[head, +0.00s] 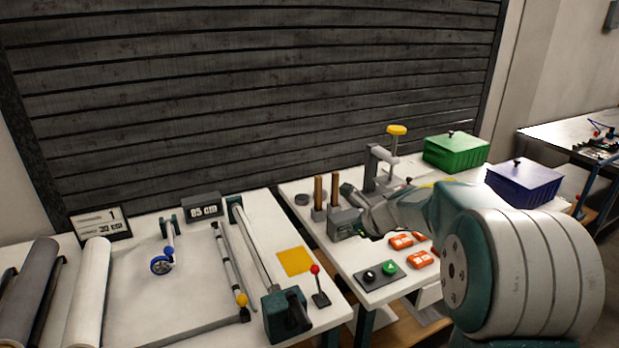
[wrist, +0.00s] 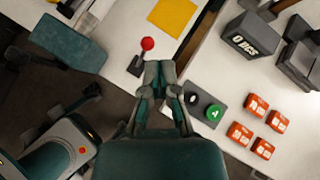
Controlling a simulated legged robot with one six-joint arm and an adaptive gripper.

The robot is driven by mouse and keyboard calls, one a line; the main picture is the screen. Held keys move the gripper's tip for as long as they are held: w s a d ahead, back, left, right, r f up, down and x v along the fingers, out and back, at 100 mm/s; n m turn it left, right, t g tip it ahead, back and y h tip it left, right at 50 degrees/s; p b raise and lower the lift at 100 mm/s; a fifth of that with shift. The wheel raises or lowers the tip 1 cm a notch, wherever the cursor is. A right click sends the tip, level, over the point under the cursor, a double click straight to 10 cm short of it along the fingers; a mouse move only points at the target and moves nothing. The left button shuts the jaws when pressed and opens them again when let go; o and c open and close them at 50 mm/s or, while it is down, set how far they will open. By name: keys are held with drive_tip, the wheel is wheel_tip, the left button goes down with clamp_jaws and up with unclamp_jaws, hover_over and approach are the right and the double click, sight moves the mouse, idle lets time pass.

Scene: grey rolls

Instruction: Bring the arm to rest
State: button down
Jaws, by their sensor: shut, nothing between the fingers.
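My gripper (wrist: 160,70) shows in the wrist view with its two fingers together and nothing between them. In that view its tips lie just below a lever with a red knob (wrist: 147,44) and left of a dark button box (wrist: 205,107). In the head view my arm (head: 455,205) reaches left from its large round joint over the right table. Its far end is near a grey box and the fingertips are hard to make out there.
The left table (head: 260,215) holds rolls (head: 92,285), a yellow square (head: 295,261) and the red-knobbed lever (head: 318,285). The right table holds several orange blocks (head: 401,241), a green bin (head: 456,153) and a blue bin (head: 524,182). A gap separates the tables.

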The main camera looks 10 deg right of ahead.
drive_tip(key=s+a+r+n+g+h, duration=0.1)
drive_tip(key=s+a+r+n, duration=0.15)
drive_tip(key=s+n, duration=0.2)
drive_tip(key=s+a+r+n, duration=0.1)
drive_tip(key=s+r+n, duration=0.2)
drive_tip(key=s, duration=0.2)
drive_tip(key=s+d+n+h, duration=0.2)
drive_tip(key=s+n+h, duration=0.3)
drive_tip(key=s+n, duration=1.2)
drive_tip(key=s, duration=0.7)
drive_tip(key=shift+s, duration=0.4)
